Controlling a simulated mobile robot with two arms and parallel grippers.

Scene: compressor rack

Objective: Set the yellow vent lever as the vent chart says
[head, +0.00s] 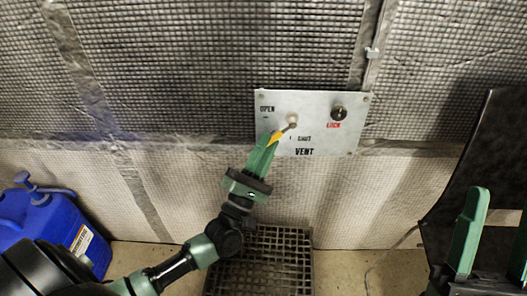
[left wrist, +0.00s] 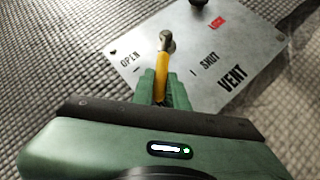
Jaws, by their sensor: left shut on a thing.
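The yellow vent lever (head: 275,138) is on a grey metal panel (head: 325,105) marked VENT, OPEN and SHUT. It also shows in the left wrist view (left wrist: 161,68), running from a round pivot down between the fingers. It points between the OPEN mark and the SHUT mark, on neither. My left gripper (head: 268,150) is shut on the lever's yellow handle; its fingers hide the handle's end. My right gripper (head: 500,212) is at the bottom right, away from the panel, fingers apart and empty. No vent chart shows in either view.
A dark knob (head: 338,113) above a red LOCK label sits at the panel's right. A blue jug (head: 45,222) stands at the lower left. A black grating (head: 262,262) lies on the floor below the panel. A dark upright panel (head: 492,140) stands at the right.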

